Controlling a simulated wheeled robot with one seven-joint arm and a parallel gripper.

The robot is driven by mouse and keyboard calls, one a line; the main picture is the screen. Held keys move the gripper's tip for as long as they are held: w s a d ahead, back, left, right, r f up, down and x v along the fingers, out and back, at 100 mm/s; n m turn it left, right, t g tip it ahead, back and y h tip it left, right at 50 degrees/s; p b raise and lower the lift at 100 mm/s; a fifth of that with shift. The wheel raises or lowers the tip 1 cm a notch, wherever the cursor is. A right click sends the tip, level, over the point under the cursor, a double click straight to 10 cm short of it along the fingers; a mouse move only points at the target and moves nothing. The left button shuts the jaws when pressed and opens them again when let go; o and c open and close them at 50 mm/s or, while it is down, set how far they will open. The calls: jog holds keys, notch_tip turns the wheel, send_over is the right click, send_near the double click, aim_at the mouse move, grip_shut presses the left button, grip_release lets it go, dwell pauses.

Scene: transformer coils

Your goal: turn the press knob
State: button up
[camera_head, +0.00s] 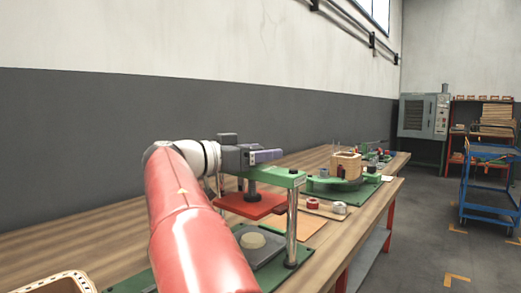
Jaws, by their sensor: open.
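The press (291,220) stands on the wooden bench, with silver posts and a green top bar (283,178). A red plate (250,205) hangs under the bar on a dark shaft. Below it is a grey base with a pale round disc (253,241). My gripper (268,156) reaches in from the left, with its purple-grey fingers just above the green bar as seen here. The jaws look empty, though the gap between them is hard to see. I cannot make out the press knob clearly; my gripper may hide it. A small black cap (293,170) shows at the bar's right end.
Small spools (339,207) lie right of the press. Farther along the bench (125,228) are a wooden box (345,165) on a green fixture and small parts. A beige tray (58,284) is at front left. A blue cart (488,188) stands on the floor.

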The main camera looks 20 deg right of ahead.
jog(key=shift+w+d, duration=0.1)
jog(key=shift+d, duration=0.15)
jog(key=c, duration=1)
jog(key=shift+f+t+b, duration=0.15)
jog(key=shift+t+b, duration=0.15)
jog(key=shift+b, duration=0.1)
